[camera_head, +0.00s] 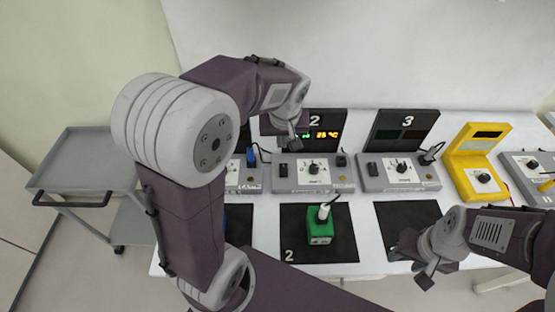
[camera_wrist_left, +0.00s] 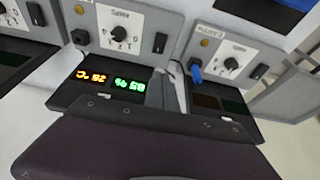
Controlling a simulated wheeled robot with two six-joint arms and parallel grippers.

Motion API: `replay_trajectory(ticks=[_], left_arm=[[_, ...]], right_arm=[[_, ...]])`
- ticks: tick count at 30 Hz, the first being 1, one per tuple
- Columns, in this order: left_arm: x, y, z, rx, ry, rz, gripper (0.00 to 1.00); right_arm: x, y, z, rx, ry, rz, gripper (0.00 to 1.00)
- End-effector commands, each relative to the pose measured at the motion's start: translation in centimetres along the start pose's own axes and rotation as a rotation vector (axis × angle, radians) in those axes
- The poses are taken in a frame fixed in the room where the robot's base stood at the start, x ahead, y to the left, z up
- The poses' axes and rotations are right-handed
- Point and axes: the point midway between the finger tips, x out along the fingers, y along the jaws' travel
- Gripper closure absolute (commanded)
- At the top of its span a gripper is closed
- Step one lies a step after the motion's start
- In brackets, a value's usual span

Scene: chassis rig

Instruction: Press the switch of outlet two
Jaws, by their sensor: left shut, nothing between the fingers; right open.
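Outlet two (camera_head: 314,184) is a grey box with a dial and a lit display (camera_head: 327,134) marked 2. Its black switch (camera_head: 283,170) is left of the dial. In the left wrist view, where the box appears upside down, the switch (camera_wrist_left: 160,43) is right of the dial. My left gripper (camera_head: 293,142) is shut and empty, in front of the display's left part and above the switch in the picture. Its fingers (camera_wrist_left: 163,90) show beside the lit display in the wrist view. Contact with the switch is not visible. My right gripper (camera_head: 428,270) is open and empty near the table's front edge.
Outlet three (camera_head: 398,184) stands to the right with an unlit display. A blue plug (camera_wrist_left: 195,72) sits at the neighbouring outlet. A green block (camera_head: 320,228) stands on a black mat (camera_head: 340,247). A yellow device (camera_head: 470,150) is further right; a grey cart (camera_head: 85,160) is left.

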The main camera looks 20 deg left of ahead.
Motion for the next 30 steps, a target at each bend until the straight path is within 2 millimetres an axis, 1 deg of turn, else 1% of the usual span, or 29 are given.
replay_trajectory(ticks=[1, 4, 11, 14, 17, 27, 30], left_arm=[[0.2, 0.4, 0.2, 0.009, 0.01, 0.009, 1.0], [0.1, 0.7, 0.2, 0.017, 0.012, 0.013, 1.0], [0.0, 0.7, 0.2, 0.016, 0.012, 0.013, 1.0], [0.4, 0.7, 0.2, 0.016, 0.01, 0.012, 1.0], [1.8, 0.7, 0.2, 0.016, 0.008, 0.01, 1.0], [9.2, 0.7, 0.2, 0.017, 0.007, 0.009, 1.0], [11.1, 0.8, 0.3, 0.017, 0.008, 0.011, 1.0]], right_arm=[[0.7, 0.0, 0.1, 0.0, 0.0, 0.0, 0.56], [0.6, 0.0, 0.1, 0.0, 0.0, 0.0, 0.56], [0.5, 0.0, 0.1, 0.0, 0.0, 0.0, 0.56], [0.6, 0.0, 0.1, 0.0, 0.0, 0.0, 0.56], [0.7, 0.0, 0.1, 0.0, 0.0, 0.0, 0.56], [1.4, 0.0, 0.2, 0.0, 0.0, 0.0, 0.56], [1.6, 0.0, 0.2, 0.0, 0.0, 0.0, 0.56]])
